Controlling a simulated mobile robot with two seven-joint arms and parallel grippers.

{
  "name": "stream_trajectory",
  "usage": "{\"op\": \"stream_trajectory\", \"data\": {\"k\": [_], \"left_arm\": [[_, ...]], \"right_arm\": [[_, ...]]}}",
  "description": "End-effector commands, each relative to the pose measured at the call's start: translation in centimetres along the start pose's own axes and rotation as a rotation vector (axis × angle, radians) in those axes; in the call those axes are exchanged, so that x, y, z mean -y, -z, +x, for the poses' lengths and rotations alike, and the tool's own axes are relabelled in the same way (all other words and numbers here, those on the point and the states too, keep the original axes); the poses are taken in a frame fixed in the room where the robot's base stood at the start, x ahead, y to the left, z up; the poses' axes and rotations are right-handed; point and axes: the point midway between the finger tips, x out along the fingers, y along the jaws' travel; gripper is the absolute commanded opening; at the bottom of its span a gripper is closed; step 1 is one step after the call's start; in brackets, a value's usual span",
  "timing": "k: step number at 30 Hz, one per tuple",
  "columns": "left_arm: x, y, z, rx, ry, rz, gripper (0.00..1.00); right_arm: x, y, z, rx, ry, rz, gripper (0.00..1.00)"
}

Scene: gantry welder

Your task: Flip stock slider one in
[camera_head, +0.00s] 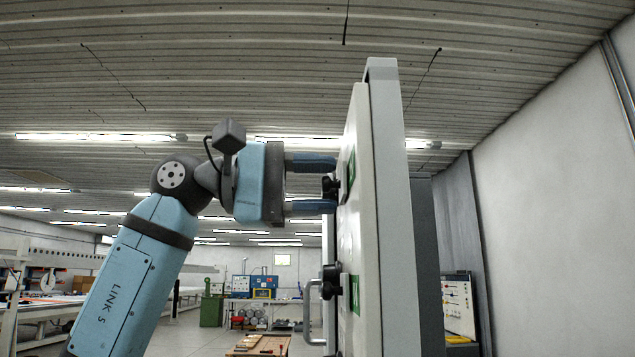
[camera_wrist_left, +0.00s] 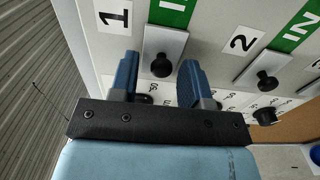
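Stock slider one is a black knob (camera_wrist_left: 162,66) on a pale plate, beside a label "1" and below a green strip, in the left wrist view. In the head view its black knob (camera_head: 329,187) stands out from the upright panel (camera_head: 360,230), seen nearly edge-on. My left gripper (camera_head: 335,185) is open, with one finger above the knob and one below it. In the wrist view the blue fingers (camera_wrist_left: 158,72) lie on either side of the knob, with gaps; I cannot tell whether either touches it. My right gripper is not in view.
Slider two's black knob (camera_wrist_left: 266,81), with a "2" and a green "IN" label, is close beside slider one. Another black knob (camera_head: 331,280) and a metal handle (camera_head: 311,312) stick out lower on the panel. Open room lies left of the panel.

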Motion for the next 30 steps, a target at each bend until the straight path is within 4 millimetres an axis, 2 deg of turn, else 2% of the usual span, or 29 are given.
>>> {"op": "stream_trajectory", "data": {"k": [7, 11, 24, 30], "left_arm": [[0.1, -0.1, -0.1, 0.001, 0.001, 0.0, 0.43], [0.2, 0.0, -1.1, 0.0, 0.001, 0.0, 0.43], [0.3, 0.1, -10.5, -0.003, 0.0, -0.001, 0.43], [0.1, 0.1, -13.1, 0.0, 0.0, -0.001, 0.43]], "right_arm": [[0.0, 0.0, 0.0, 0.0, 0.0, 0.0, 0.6], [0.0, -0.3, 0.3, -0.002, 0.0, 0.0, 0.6], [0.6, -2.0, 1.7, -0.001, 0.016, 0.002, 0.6], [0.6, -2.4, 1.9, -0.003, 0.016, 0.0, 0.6]]}}
